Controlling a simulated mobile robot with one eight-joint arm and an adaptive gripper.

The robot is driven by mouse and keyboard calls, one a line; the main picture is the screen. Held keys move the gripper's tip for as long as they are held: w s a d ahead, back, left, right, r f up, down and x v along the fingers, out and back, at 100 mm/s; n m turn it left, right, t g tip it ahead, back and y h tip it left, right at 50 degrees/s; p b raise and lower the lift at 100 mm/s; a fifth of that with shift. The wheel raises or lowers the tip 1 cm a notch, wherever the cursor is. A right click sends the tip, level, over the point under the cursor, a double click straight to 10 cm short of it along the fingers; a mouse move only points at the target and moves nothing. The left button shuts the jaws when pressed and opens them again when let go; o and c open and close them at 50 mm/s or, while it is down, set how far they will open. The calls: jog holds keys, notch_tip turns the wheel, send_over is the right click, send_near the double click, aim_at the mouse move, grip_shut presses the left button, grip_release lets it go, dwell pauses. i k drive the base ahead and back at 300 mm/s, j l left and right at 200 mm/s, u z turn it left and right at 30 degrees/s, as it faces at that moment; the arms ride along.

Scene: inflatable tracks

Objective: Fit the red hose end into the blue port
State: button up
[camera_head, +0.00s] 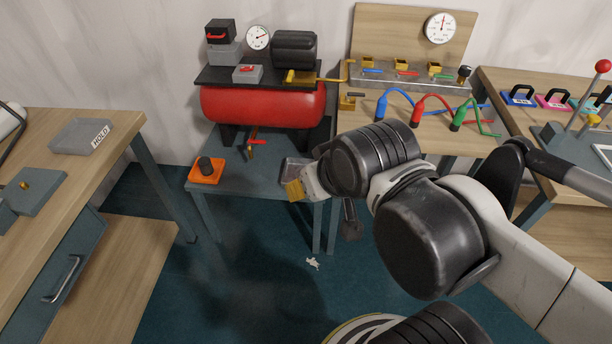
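A red hose (432,97) arcs over the right-hand wooden bench, with a thick red end piece (416,111) standing at its left. Behind it is a grey manifold (385,78) with three brass ports. The left port (369,62) has a blue lever (372,71) in front of it; the others have red and green levers. My gripper (295,190) is at the end of my arm, left of and lower than the hoses, over the edge of the low grey table. A yellow piece shows there; the fingers are not clear and any hold cannot be told.
A blue hose (397,91) and a green hose (467,103) flank the red one. A wooden bench (100,122) is at left. Open floor (250,290) lies in front.

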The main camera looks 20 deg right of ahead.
aim_at(391, 40)
jog(key=z, duration=1.35)
